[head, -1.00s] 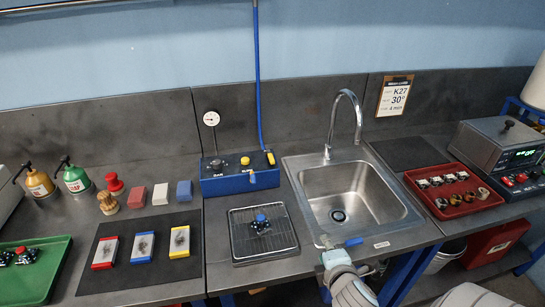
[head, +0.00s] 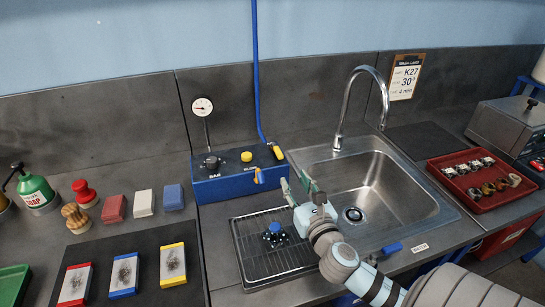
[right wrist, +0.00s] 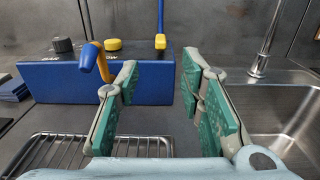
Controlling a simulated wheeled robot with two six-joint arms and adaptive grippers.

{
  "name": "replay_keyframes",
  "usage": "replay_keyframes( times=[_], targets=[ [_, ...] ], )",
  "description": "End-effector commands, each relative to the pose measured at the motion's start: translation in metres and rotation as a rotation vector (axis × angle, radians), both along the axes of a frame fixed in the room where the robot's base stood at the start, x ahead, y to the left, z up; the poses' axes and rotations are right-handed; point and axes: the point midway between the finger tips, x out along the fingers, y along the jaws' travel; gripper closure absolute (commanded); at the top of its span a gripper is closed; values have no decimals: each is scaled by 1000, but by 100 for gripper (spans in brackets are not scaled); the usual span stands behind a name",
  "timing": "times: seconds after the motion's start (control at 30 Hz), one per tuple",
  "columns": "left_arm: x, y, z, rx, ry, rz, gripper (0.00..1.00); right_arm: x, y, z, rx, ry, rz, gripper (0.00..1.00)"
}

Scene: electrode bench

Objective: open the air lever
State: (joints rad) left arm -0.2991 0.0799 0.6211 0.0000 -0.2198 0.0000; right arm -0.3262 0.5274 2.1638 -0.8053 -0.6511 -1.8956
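The blue air box (head: 238,180) stands at the back of the bench, left of the sink. My left gripper is not in view.
A wire rack (head: 262,266) with a small blue-topped part (head: 274,234) lies in front of the box. The sink (head: 400,205) with its tall tap (head: 341,115) is right of the gripper.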

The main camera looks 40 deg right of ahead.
Motion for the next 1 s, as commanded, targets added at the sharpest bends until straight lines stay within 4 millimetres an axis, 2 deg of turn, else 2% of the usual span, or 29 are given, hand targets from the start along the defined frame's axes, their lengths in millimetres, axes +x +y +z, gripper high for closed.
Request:
replay_keyframes(
  times=[0.17, 0.4, 0.6, 0.77, 1.0],
  targets=[
    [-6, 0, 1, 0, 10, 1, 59, 24, -10, 3, 1, -4, -5, 65],
    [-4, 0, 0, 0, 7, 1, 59, 84, -31, 3, 5, -4, -5, 65],
    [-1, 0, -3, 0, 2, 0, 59, 119, -42, 1, 5, -2, -3, 65],
    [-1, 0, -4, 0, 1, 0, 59, 133, -46, 2, 4, -1, 0, 65],
    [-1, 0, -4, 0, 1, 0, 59, 135, -47, 2, 4, -1, 0, 65]
  ],
)
